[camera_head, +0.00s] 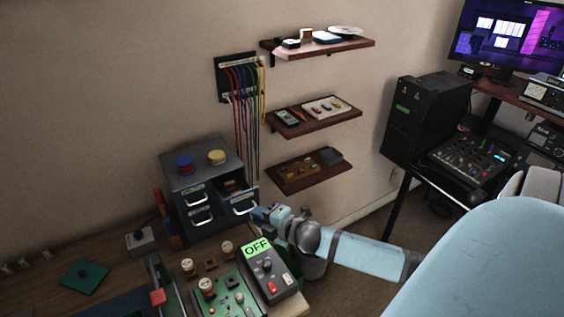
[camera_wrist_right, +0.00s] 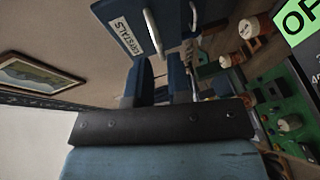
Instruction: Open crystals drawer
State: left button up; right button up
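The grey-blue drawer cabinet (camera_head: 172,168) stands at the back of the bench. Its right-hand drawer (camera_head: 240,206) juts out past the left-hand fronts, and brown contents show behind its front. In the right wrist view the crystals drawer front (camera_wrist_right: 112,28) carries a white "CRYSTALS" label and a pale bar handle (camera_wrist_right: 152,33). This looks like the same drawer. My right gripper (camera_head: 268,214) is just right of the drawer's handle. Its dark fingers (camera_wrist_right: 160,88) show apart with a gap between them, and nothing is seen held. My left gripper is out of view.
A meter with a green "OFF" display (camera_head: 266,266) and a green circuit board with knobs (camera_head: 222,287) lie in front of the cabinet, below my right gripper. Wall shelves (camera_head: 300,180) and hanging coloured cables (camera_head: 243,125) are behind. A green mat (camera_head: 83,276) lies left.

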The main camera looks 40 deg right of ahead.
jog(key=b+v, duration=0.1)
jog(key=v, duration=0.9)
jog(key=shift+s+r, duration=0.1)
jog(key=shift+s, duration=0.05)
jog(key=s+a+f+m+g, duration=0.2)
jog(key=s+a+f+m, duration=0.3)
jog(key=a+f+m, duration=0.3)
jog(key=s+a+f+m+g, duration=0.2)
jog(key=s+a+f+m, duration=0.3)
jog(key=a+f+m, duration=0.3)
jog(key=a, duration=0.3)
jog(key=shift+s, duration=0.2)
